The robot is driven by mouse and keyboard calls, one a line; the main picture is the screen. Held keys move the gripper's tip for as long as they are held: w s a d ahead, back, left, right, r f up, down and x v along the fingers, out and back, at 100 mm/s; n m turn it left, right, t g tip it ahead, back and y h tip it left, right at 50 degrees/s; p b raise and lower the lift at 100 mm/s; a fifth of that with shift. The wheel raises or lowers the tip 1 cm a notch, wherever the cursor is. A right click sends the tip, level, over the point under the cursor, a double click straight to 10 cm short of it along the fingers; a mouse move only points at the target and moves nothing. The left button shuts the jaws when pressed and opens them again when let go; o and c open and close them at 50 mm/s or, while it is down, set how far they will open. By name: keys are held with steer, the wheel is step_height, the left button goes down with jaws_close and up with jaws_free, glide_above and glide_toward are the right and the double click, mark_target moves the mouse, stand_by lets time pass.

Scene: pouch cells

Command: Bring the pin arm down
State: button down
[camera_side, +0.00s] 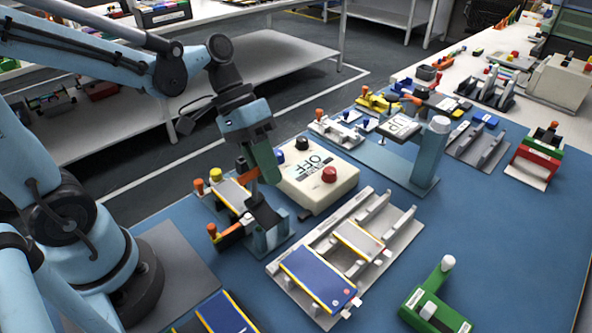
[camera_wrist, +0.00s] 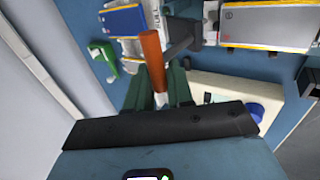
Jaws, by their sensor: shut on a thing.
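My gripper (camera_side: 264,172) points down over the near-left part of the blue bench, left of the cream box. In the wrist view its green fingers (camera_wrist: 160,92) are shut on an orange handle (camera_wrist: 152,52) with a pale lower part. A dark arm (camera_wrist: 182,38) shows beside the handle; this looks like the pin arm, though the join is unclear. In the side view the dark upright part (camera_side: 254,197) stands below the fingers on a blue-grey block (camera_side: 270,236). A pouch cell (camera_side: 233,195) lies in the fixture beside it. The fingers partly hide the handle.
The cream box (camera_side: 318,186) reads OFF and has a red button. A grey tray (camera_side: 398,237) holds a blue pouch cell (camera_side: 318,279) and a silver one (camera_side: 358,238). A blue-grey post (camera_side: 430,155) stands behind, near an UP sign (camera_side: 400,124). A green holder (camera_side: 432,296) stands in front.

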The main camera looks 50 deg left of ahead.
steer(key=shift+a+f, duration=0.65)
steer(key=shift+a, duration=0.35)
steer(key=shift+a+f, duration=0.65)
steer(key=shift+a, duration=0.3)
steer(key=c, duration=1.1)
jaws_free()
steer(key=shift+c, duration=0.2)
steer(key=v, duration=1.2)
steer(key=shift+x, duration=6)
